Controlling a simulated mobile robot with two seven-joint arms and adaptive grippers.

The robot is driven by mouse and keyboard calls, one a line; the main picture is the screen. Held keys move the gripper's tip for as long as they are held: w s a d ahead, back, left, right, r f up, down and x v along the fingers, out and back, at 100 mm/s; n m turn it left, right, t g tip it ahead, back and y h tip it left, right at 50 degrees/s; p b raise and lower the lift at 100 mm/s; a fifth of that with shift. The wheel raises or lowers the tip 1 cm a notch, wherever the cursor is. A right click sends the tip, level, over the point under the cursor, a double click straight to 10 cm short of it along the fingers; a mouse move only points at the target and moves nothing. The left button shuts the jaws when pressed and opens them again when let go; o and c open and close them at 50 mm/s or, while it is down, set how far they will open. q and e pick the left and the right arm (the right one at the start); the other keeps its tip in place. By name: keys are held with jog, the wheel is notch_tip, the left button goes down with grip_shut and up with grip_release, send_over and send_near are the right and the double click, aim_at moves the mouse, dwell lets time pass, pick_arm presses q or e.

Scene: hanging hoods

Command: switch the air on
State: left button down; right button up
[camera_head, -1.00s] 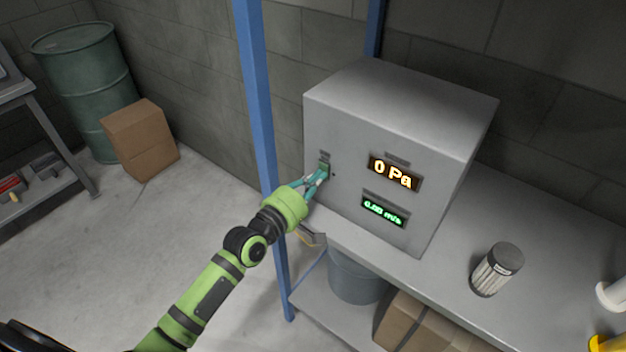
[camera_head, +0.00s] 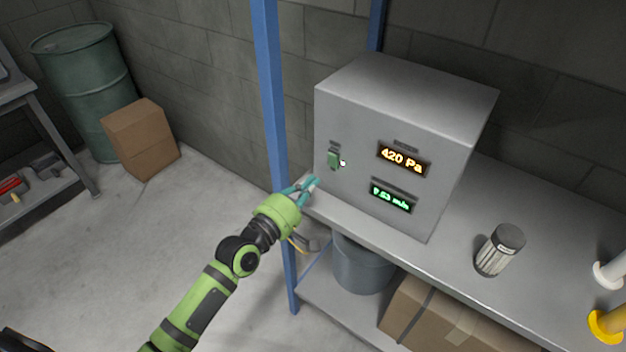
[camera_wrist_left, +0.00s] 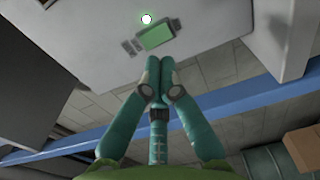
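The grey control box (camera_head: 365,205) stands on the shelf. Its green switch (camera_head: 334,160) is on the left of the front face, with a small lit white lamp (camera_head: 342,163) beside it. The upper display (camera_head: 403,159) reads 420 Pa in orange; the lower display (camera_head: 393,197) shows a green m/s figure, hard to read exactly. My left gripper (camera_head: 312,184) is below and left of the switch, apart from it. In the left wrist view its teal fingertips (camera_wrist_left: 160,62) are together, empty, and the switch (camera_wrist_left: 157,34) and glowing lamp (camera_wrist_left: 147,19) lie just beyond. My right gripper is not in view.
A blue post (camera_head: 270,100) rises close beside my left gripper. A dark-capped jar (camera_head: 499,250) stands on the shelf (camera_head: 455,262) to the right, near white and yellow fittings. A bucket (camera_head: 362,268) and a carton (camera_head: 440,318) are below.

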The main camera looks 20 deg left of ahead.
pick_arm(q)
jog(key=b+v, duration=0.1)
jog(key=v, duration=0.6)
jog(key=shift+s+b, duration=0.25)
jog(key=shift+b, duration=0.05)
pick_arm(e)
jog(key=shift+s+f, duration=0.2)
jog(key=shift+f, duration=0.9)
